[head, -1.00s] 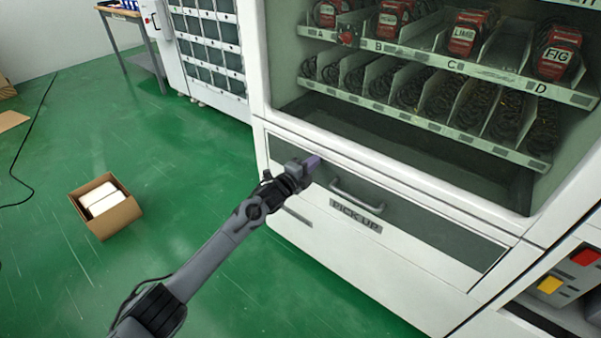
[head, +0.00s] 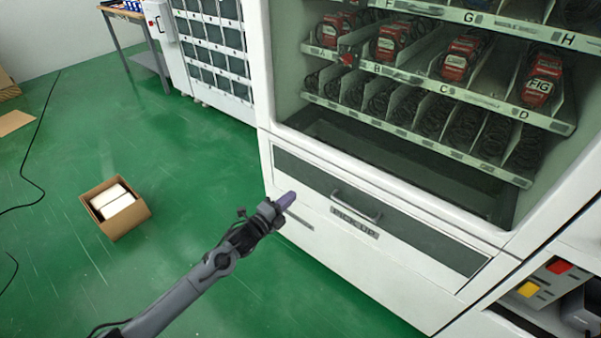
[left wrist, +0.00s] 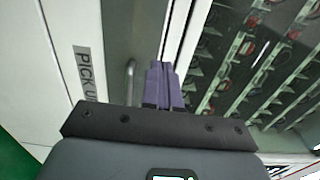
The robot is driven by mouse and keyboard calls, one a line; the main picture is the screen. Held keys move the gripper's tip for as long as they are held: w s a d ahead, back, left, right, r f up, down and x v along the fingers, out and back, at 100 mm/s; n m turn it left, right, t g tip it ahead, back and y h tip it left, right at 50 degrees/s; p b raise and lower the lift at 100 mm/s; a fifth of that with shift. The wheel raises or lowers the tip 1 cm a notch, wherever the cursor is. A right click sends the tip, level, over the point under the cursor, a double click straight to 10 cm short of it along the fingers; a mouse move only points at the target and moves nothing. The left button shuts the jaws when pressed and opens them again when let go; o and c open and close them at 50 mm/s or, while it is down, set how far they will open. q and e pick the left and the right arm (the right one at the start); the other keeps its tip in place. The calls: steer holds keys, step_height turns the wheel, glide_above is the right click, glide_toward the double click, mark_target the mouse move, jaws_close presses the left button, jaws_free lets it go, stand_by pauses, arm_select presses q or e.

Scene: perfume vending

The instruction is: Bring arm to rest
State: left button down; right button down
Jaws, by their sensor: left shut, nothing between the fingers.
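My left gripper (head: 287,200) is shut and empty in the head view, with purple fingertips. It is in front of the left part of the vending machine's pick-up drawer (head: 425,243), left of the drawer handle (head: 356,204). In the left wrist view its purple fingers (left wrist: 163,88) are together, and the handle (left wrist: 130,82) shows just left of them. The "PICK UP" label (left wrist: 84,72) is further left. I cannot tell the exact gap between fingers and drawer. My right gripper is not in view.
An open cardboard box (head: 128,222) with white items stands on the green floor at left. A panel with a red and a yellow button (head: 528,289) is at lower right. The floor between is clear.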

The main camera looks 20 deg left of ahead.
arm_select(q)
steer(key=s+d+f+n+g+p, duration=0.1)
steer(key=s+d+f+g+p, duration=0.15)
steer(key=s+f+p, duration=0.45)
steer(key=s+d+r+n+y+p, duration=0.1)
steer(key=s+d+r+n+p, duration=0.2)
steer(key=s, duration=0.4)
steer(key=s+d+r+n+p, duration=0.2)
steer(key=s+d+p, duration=0.15)
steer(key=s, duration=0.45)
steer(key=s+a+r+n+g+y+p, duration=0.35)
steer(key=s+r+n+g, duration=0.35)
steer(key=s, duration=0.4)
steer(key=s+a+r+n+g+y+p, duration=0.2)
steer(key=s+a+r+n+g+p, duration=0.25)
steer(key=s+r+n, duration=0.4)
step_height(320, 180, up, 37)
steer(key=s+m+p, duration=0.1)
steer(key=p, duration=3.6)
steer(key=shift+s+d+t, duration=0.2)
steer(key=shift+s+t, duration=0.1)
steer(key=shift+s, duration=0.05)
steer(key=shift+r+m+h, duration=0.1)
steer(key=shift+m+h, duration=0.15)
